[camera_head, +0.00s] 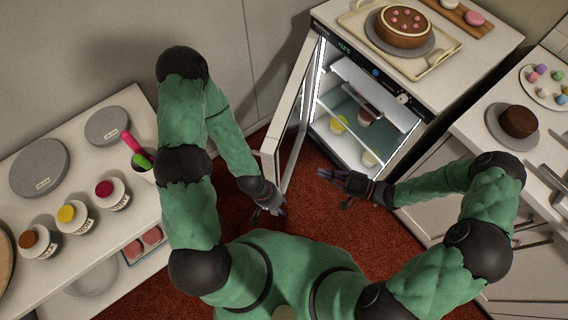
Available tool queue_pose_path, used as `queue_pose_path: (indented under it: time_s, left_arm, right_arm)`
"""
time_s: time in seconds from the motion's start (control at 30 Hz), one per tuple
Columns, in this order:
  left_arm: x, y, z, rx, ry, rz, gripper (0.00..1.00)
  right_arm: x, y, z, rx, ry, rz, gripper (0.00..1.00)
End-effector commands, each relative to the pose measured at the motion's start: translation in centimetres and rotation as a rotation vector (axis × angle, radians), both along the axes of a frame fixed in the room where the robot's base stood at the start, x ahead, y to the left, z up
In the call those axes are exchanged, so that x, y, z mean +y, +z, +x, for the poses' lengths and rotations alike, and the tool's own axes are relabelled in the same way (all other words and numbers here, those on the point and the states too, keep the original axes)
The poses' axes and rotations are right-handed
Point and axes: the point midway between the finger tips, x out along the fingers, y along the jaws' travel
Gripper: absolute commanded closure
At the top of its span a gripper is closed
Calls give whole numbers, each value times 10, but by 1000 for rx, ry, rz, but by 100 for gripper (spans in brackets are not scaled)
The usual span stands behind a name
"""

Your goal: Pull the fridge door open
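The small fridge (362,140) stands at the upper middle with its white-framed door (292,113) swung well open to the left. The lit inside shows shelves. My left gripper (269,213) is by the lower free end of the door, on its outer side, with its fingers apart and nothing seen between them. Whether it touches the door I cannot tell. My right gripper (331,188) is in front of the fridge opening, on the inner side of the door, with its fingers apart and apparently empty. The door's handle cannot be made out.
A tray (447,58) with a chocolate cake (404,24) sits on the fridge top. Jars with yellow contents (338,123) stand inside. A left counter (70,123) holds turntables and jars; a right counter (470,130) holds another cake. Red floor is free between.

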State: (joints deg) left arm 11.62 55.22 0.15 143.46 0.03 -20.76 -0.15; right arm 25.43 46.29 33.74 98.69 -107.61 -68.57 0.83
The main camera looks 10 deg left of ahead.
Motion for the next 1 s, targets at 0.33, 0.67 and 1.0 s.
queue_pose_path:
  time_s: [0.33,0.67,1.0]
  left_arm:
    - [0,-4,0,-1,0,0,60]
    - [0,-17,0,-1,0,0,60]
    - [0,-31,0,-1,0,0,60]
  right_arm:
    - [14,4,-14,-45,79,33,100]
    - [72,3,-11,-46,80,30,100]
    - [122,3,-7,-46,77,30,100]
